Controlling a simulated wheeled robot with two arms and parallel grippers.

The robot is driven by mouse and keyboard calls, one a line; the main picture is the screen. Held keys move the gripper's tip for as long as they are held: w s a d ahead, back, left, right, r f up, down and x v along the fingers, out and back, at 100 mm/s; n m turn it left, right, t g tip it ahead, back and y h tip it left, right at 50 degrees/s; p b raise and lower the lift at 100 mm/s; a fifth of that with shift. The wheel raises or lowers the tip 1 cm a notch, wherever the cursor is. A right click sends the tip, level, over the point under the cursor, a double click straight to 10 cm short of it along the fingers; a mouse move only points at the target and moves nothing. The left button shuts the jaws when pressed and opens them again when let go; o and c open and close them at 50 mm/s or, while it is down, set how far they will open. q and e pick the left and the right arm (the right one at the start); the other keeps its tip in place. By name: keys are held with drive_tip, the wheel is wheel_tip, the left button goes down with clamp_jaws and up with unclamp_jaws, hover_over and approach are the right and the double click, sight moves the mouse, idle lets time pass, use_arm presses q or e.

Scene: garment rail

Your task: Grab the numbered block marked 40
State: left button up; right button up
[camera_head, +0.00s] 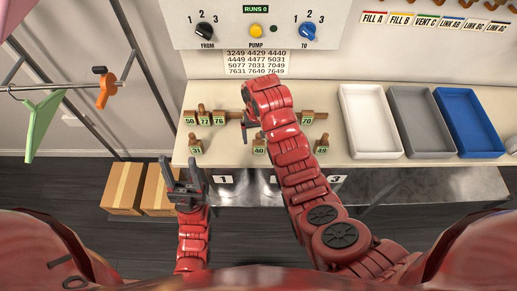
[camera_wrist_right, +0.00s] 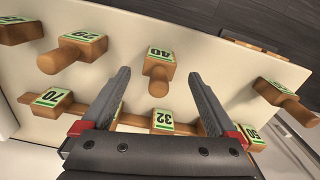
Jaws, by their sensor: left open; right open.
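The wooden block marked 40 (camera_head: 259,149) stands in the front row on the pale table, with a green-edged label and a round wooden knob. In the right wrist view the 40 block (camera_wrist_right: 161,52) lies ahead, its knob showing between the two fingertips. My right gripper (camera_wrist_right: 159,76) is open and empty. In the head view my right gripper (camera_head: 244,124) hangs above the table just behind the 40 block, partly hidden by its own arm. I cannot tell its height. My left gripper (camera_head: 183,170) is open and empty in front of the table's left part, fingers upward.
Behind are blocks 50, 77, 76 and block 70 (camera_head: 307,120); block 32 (camera_wrist_right: 163,121) shows in the wrist view. White (camera_head: 346,122), grey and blue trays stand right. A control panel (camera_head: 270,38) is behind.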

sight(259, 145)
drive_tip(key=shift+f, duration=0.1)
wheel_tip(259, 145, down, 4)
drive_tip(key=p, duration=0.3)
drive_tip(key=shift+s+d+r, duration=0.1)
drive_tip(key=shift+r, duration=0.15)
drive_tip(key=shift+f, duration=0.75)
clamp_jaws()
